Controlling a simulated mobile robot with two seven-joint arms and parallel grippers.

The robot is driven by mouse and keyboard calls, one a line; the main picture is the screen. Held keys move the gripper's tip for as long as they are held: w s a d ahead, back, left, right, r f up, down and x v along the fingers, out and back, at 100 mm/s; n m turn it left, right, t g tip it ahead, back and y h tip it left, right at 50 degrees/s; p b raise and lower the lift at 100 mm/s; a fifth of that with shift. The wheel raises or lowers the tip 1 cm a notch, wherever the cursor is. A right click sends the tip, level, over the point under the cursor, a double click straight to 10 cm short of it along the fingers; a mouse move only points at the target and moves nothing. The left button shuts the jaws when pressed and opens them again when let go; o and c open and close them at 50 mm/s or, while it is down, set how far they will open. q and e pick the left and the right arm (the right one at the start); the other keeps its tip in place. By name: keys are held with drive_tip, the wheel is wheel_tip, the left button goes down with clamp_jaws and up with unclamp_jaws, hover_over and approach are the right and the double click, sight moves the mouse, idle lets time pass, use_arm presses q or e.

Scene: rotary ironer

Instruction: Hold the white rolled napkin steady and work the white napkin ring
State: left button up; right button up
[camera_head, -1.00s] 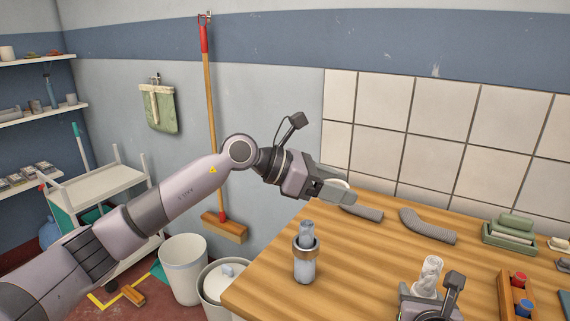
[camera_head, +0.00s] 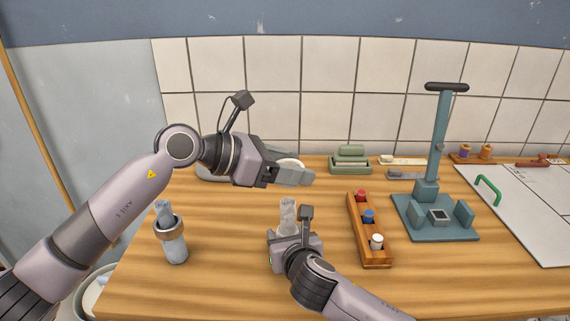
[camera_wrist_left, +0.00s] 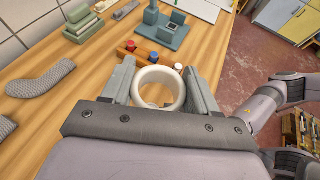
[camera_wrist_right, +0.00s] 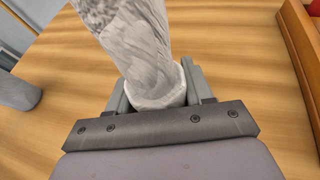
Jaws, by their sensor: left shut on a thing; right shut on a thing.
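The white rolled napkin (camera_head: 288,214) stands roughly upright on the wooden table, its crumpled top flaring up. My right gripper (camera_head: 292,238) is shut on its lower part; the napkin (camera_wrist_right: 145,50) also shows between the fingers in the right wrist view. My left gripper (camera_head: 300,176) is shut on the white napkin ring (camera_wrist_left: 180,90), gripping it from both sides with its hole open and empty. In the head view the ring (camera_head: 290,162) shows partly behind the fingers. The ring is apart from the napkin, above and beyond it.
A wooden rack (camera_head: 377,262) with red, blue and white pieces lies right of my right gripper. A teal press stand (camera_head: 433,232) is farther right. Green folded cloths (camera_head: 350,166) lie at the back.

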sight(290, 201)
use_arm(q)
drive_tip(key=shift+f, duration=2)
drive_tip(key=shift+f, duration=0.6)
drive_tip(key=shift+f, duration=0.6)
